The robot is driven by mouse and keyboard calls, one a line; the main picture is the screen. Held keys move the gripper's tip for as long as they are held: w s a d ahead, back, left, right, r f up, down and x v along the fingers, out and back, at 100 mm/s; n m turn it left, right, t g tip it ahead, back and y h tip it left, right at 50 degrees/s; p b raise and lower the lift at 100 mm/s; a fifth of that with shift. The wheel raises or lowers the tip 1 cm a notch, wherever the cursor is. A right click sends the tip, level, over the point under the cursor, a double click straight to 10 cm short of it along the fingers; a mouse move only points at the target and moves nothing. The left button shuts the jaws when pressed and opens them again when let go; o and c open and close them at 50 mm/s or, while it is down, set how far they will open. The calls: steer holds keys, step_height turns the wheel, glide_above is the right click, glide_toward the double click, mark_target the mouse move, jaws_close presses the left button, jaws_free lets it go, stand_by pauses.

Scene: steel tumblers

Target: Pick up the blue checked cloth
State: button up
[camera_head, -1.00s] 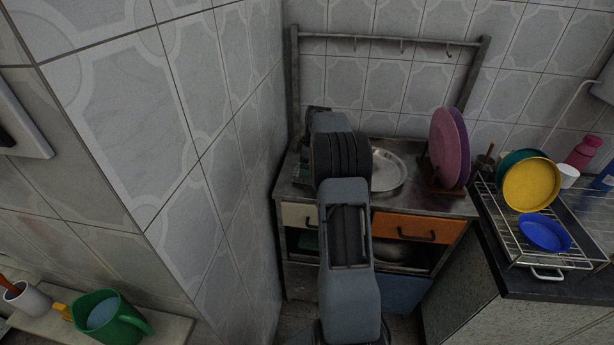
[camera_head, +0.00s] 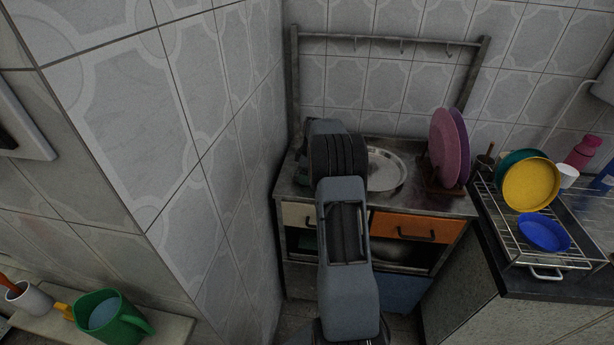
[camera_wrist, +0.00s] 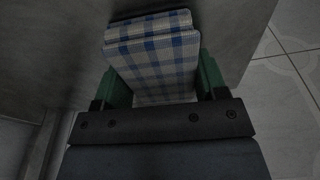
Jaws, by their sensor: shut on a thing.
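The blue and white checked cloth (camera_wrist: 152,50) is a folded stack in the wrist view, between the two green fingers of my gripper (camera_wrist: 160,80). The fingers press on its left and right sides, so my gripper is shut on it. Its far end reaches past the fingertips. In the head view my own arm hides the cloth and most of the gripper, over the left part of the steel-topped cabinet (camera_head: 420,203). I cannot tell whether the cloth touches the top.
A round steel plate (camera_head: 386,170) lies on the cabinet top, right of my arm. Pink plates (camera_head: 447,147) stand in a rack at its right end. A tiled wall (camera_head: 225,170) is close on the left. A dish rack (camera_head: 575,255) with bowls stands at the right.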

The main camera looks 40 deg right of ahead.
steer(key=shift+c, duration=1.3)
steer(key=shift+r, duration=0.1)
steer(key=shift+r, duration=0.5)
steer(key=s+a+r+b, duration=0.1)
steer(key=s+a+r, duration=0.1)
steer(key=s+r, duration=0.4)
steer(key=s+a+r+b, duration=0.1)
steer(key=s+a+r, duration=0.2)
steer(key=s+r, duration=0.2)
steer(key=shift+s+a+r, duration=0.25)
steer(key=shift+s+r, duration=0.15)
steer(key=shift+s, duration=0.55)
